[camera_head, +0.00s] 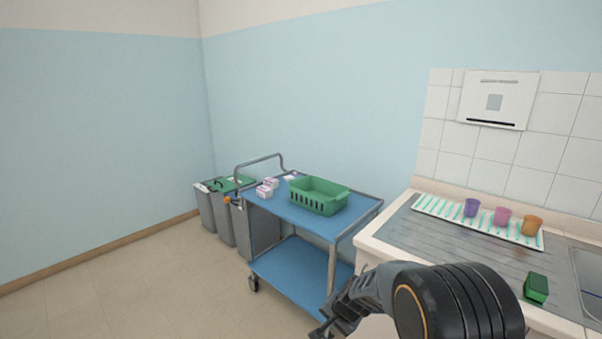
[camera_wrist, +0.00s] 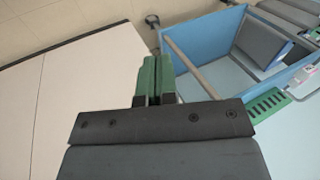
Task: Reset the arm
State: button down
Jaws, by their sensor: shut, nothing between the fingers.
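My arm reaches in from the bottom right of the head view, in front of the counter and the trolley. My gripper (camera_head: 322,330) is at its lower left end, pointing down and left, partly cut off by the bottom edge. In the wrist view my gripper (camera_wrist: 155,62) shows two green-padded fingers pressed together with nothing between them. It is beside a pale cabinet face, with the trolley to the right.
A blue trolley (camera_head: 331,220) carries a green basket (camera_head: 318,205) and small boxes (camera_head: 265,191). Grey bins (camera_head: 208,212) stand behind it. The counter (camera_head: 405,238) holds a striped mat (camera_head: 440,210) with purple (camera_head: 471,207), pink (camera_head: 502,217) and orange (camera_head: 532,225) cups, and a green sponge (camera_head: 537,288). Floor at left is clear.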

jog(key=s+d+r+n+h+p, duration=0.1)
jog(key=s+d+r+n, duration=0.2)
jog(key=s+r, duration=0.6)
jog(key=s+d+r+n+h+p, duration=0.2)
jog(key=s+d+r+n, duration=0.2)
jog(key=s+r, duration=0.6)
jog(key=shift+s+d+n+p, duration=0.3)
jog(key=shift+d, duration=0.05)
